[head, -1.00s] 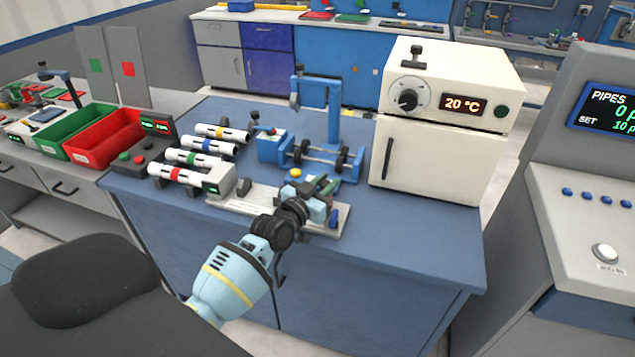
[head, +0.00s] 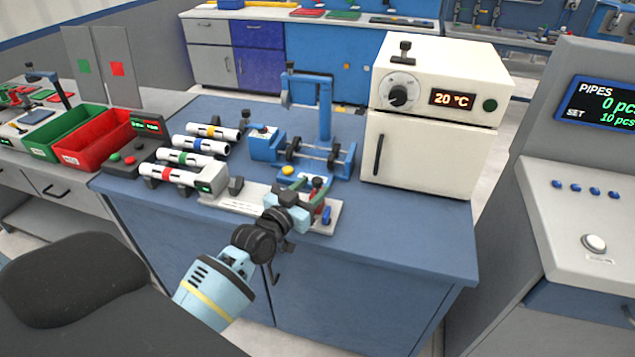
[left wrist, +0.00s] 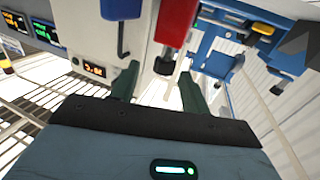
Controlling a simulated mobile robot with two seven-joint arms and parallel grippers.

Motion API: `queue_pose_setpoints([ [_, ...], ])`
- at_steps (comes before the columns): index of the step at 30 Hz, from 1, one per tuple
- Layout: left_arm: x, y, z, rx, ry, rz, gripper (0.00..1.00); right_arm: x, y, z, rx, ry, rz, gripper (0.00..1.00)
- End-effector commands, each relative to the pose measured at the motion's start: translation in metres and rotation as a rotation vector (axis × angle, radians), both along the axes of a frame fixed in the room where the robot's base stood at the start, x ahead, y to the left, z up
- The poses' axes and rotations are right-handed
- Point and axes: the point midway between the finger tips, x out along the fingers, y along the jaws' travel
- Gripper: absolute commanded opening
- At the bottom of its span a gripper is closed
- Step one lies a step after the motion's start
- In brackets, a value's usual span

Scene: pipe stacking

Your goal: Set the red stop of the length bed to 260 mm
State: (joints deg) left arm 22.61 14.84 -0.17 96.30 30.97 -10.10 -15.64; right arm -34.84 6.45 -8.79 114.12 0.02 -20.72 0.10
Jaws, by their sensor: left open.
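The length bed (head: 240,203) is a pale flat rail at the front of the blue bench, with a small green-lit display at its left end. Its red stop (head: 319,207) is near the right end, partly hidden by my gripper, with a dark knob on top. It also shows in the left wrist view (left wrist: 176,25), upside down, just beyond the fingertips. My left gripper (head: 304,198) is open and empty, beside the stop; its dark green fingers (left wrist: 158,84) are spread apart. The scale reading is too small to tell. My right gripper is not in view.
Several banded white pipes (head: 200,146) lie on a rack at the left. A blue fixture with rollers (head: 310,152) stands behind the bed. A white oven (head: 430,150) stands to the right. Red (head: 92,140) and green bins are at far left. The bench's front right is clear.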

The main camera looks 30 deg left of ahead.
Motion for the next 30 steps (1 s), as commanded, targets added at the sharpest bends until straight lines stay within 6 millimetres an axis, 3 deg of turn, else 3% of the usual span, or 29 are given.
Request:
queue_pose_setpoints([
  [3, -0.018, 0.001, -0.001, 0.001, 0.002, -0.001, 0.46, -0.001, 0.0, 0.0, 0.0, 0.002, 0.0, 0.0],
  [9, -0.035, 0.002, -0.001, -0.001, 0.002, -0.001, 0.46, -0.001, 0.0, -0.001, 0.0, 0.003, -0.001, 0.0],
  [27, -0.038, 0.002, -0.001, 0.0, 0.002, -0.002, 0.46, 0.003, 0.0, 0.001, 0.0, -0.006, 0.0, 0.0],
  [30, -0.044, -0.001, -0.008, 0.003, 0.021, -0.005, 0.46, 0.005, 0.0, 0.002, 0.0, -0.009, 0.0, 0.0],
])
